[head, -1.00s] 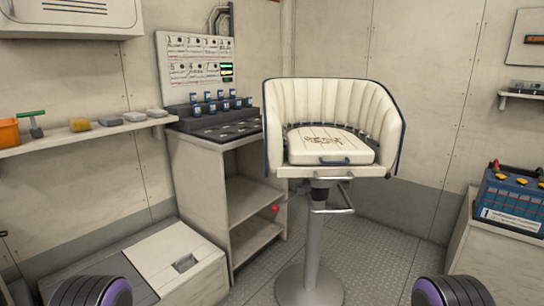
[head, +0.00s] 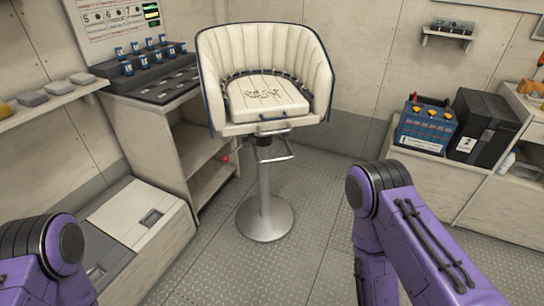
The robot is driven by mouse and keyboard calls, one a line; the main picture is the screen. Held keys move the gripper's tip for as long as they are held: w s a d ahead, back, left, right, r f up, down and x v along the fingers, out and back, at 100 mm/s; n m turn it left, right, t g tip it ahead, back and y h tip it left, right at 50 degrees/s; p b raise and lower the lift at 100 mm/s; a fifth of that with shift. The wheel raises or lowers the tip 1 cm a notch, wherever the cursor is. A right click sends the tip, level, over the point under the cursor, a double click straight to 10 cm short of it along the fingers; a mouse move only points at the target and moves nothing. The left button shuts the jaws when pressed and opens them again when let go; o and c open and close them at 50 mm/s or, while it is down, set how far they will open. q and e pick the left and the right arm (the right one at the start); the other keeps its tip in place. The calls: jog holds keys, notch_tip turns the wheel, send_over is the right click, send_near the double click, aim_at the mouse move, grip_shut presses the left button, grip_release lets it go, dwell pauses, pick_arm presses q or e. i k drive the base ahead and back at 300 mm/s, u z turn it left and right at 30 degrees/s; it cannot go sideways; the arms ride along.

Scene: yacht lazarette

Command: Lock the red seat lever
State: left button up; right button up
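The cream helm seat (head: 265,80) stands on a grey metal pedestal (head: 264,190) with a round base, near the middle of the head view. A small red knob (head: 226,159) shows to the left of the pedestal, below the seat; it looks like the end of the red seat lever, and its shaft cannot be made out. A metal footrest (head: 278,155) sticks out under the seat. Purple links of my left and right arms show at the lower left and lower right, well short of the seat. Neither gripper is in view.
An open-shelved cabinet (head: 165,150) stands close on the seat's left, with blue-capped items on top. A low white locker (head: 135,215) is at the left. A blue battery (head: 426,125) and a black box (head: 482,125) sit on the right bench. The metal floor (head: 310,230) before the pedestal is clear.

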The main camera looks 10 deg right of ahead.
aim_at(226, 159)
jog(key=u, duration=0.55)
jog(key=k, duration=0.65)
jog(key=u, duration=0.05)
jog(key=i, duration=0.45)
jog(key=z, duration=0.75)
jog(key=i, duration=0.65)
jog(key=u, duration=0.65)
jog(key=i, duration=0.5)
jog(key=u, duration=0.45)
